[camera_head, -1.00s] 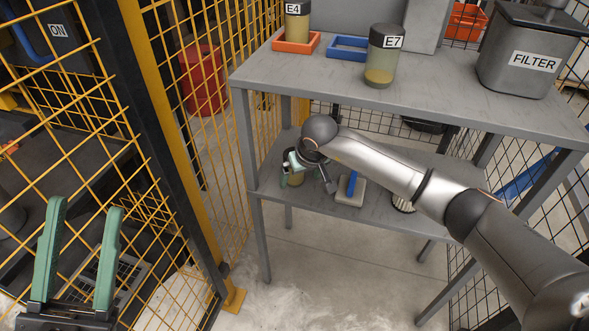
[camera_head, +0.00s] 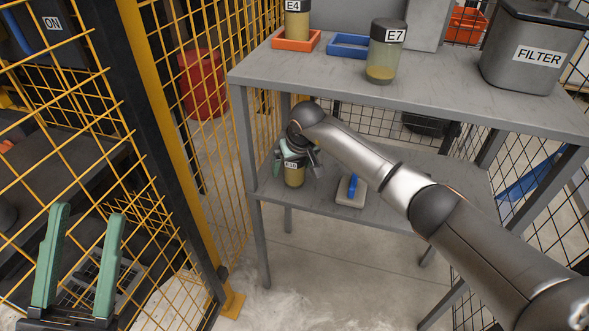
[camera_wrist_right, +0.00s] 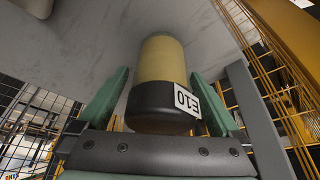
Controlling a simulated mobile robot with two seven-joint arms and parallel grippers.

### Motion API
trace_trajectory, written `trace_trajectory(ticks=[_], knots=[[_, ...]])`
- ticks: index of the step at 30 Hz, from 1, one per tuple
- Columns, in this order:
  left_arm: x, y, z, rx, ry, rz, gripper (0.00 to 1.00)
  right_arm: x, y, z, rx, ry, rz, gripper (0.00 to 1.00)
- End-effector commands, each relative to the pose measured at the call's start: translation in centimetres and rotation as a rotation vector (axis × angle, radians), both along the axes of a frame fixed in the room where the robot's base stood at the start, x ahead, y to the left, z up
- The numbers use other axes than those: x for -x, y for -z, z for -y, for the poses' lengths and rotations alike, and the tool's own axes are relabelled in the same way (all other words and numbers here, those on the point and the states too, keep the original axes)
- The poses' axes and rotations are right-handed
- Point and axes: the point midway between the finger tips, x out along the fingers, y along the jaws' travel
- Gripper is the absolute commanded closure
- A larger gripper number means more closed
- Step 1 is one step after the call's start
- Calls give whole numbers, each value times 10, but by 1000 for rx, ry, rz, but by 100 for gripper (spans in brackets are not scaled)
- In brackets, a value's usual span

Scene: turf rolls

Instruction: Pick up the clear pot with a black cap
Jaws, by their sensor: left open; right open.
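A pot labelled E10 with a black cap (camera_head: 294,175) stands on the lower shelf and looks filled with yellowish stuff. In the right wrist view the E10 pot (camera_wrist_right: 162,62) lies between the two green fingers, cap toward the palm. My right gripper (camera_head: 296,160) is open around its top; contact is not clear. A clear pot labelled E7 with a black cap (camera_head: 385,58) stands on the upper shelf, a little yellow in its bottom. A similar pot, E4 (camera_head: 296,20), stands in an orange tray. My left gripper (camera_head: 87,213) is open and empty at lower left.
The grey two-level table (camera_head: 300,70) also holds a blue tray (camera_head: 348,42) and a FILTER bin (camera_head: 530,60). A blue-handled tool (camera_head: 351,190) lies right of E10 on the lower shelf (camera_head: 400,220). Yellow mesh fencing (camera_head: 160,120) stands left of the table.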

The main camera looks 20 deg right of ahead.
Motion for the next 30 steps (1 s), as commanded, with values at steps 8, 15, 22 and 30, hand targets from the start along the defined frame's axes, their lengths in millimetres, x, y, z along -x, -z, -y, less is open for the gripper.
trace_trajectory(ticks=[8, 15, 22, 30], knots=[[0, 0, 0, 0, 0, -1, 50, 0, 0, 0, 0, 0, 0, 25], [0, 0, 0, 0, -1, -2, 50, 0, 0, 0, 1, 0, 0, 52], [0, 1, 0, -1, -1, -6, 50, 0, 0, 0, 1, 1, 0, 78], [0, 1, 0, -1, -2, -5, 50, 0, -1, 0, 0, 1, 1, 100]])
